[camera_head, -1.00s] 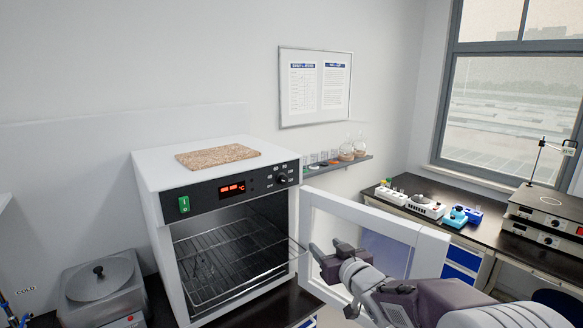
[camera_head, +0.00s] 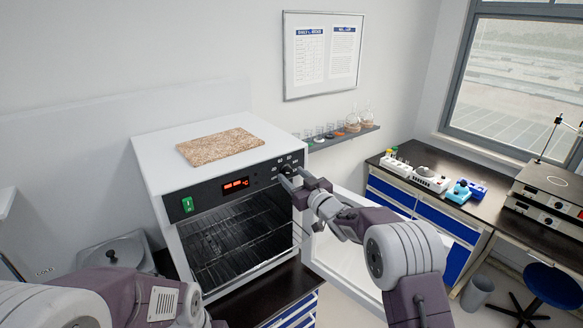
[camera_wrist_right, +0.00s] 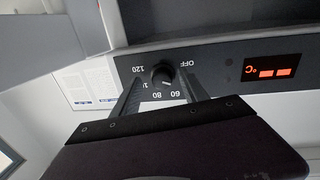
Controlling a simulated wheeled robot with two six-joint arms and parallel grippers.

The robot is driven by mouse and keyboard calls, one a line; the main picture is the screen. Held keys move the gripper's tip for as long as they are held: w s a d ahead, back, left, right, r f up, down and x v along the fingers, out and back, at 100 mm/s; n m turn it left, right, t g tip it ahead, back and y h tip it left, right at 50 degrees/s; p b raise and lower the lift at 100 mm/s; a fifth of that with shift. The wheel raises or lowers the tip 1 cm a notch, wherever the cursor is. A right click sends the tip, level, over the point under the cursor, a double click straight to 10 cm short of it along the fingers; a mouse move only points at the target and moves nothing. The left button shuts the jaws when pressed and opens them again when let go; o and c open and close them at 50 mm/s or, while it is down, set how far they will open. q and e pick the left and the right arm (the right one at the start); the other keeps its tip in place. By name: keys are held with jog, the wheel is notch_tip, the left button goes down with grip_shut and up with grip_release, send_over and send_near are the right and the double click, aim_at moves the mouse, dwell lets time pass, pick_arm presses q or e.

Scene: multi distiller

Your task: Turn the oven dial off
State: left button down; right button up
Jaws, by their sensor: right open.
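The oven (camera_head: 200,153) is a white box with a black front panel, a lit red display (camera_head: 236,185) and a green switch (camera_head: 187,204). Its black dial (camera_head: 287,169) is at the panel's right end. In the right wrist view the dial (camera_wrist_right: 163,74) has OFF and several numbers around it; its exact pointer setting is hard to tell. My right gripper (camera_head: 290,179) is open at the dial. In the right wrist view its two fingers (camera_wrist_right: 160,78) lie on either side of the dial; contact is unclear. My left gripper is out of view; only its arm shows at lower left.
The oven's door stands open (camera_head: 350,265) beneath my right arm, and wire racks (camera_head: 235,240) show inside. A cork-like board (camera_head: 220,147) lies on top. A glassware shelf (camera_head: 345,137) is behind, and a bench (camera_head: 415,183) with instruments is at right.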

jog(key=shift+w+a+r, duration=0.2)
jog(key=shift+s+a+r, duration=0.1)
jog(key=shift+s+r, duration=0.05)
jog(key=shift+s, duration=0.1)
jog(key=shift+w, duration=0.1)
jog(key=shift+c, duration=0.3)
jog(key=shift+w, duration=0.15)
jog(key=c, duration=0.6)
grip_shut()
jog(key=shift+f+b, duration=0.3)
jog(key=shift+b, duration=0.15)
jog(key=n+b, duration=0.2)
jog(key=b, duration=0.2)
jog(key=n+b, duration=0.3)
jog(key=b, duration=0.1)
jog(key=shift+f+n+t, duration=0.2)
jog(key=shift+n+t, duration=0.1)
pick_arm(q)
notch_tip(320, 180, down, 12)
jog(key=b, duration=0.3)
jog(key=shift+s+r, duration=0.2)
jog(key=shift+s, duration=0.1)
pick_arm(e)
jog(key=shift+r+n+y, duration=0.2)
jog(key=shift+n+y, duration=0.3)
jog(key=shift+n, duration=1.4)
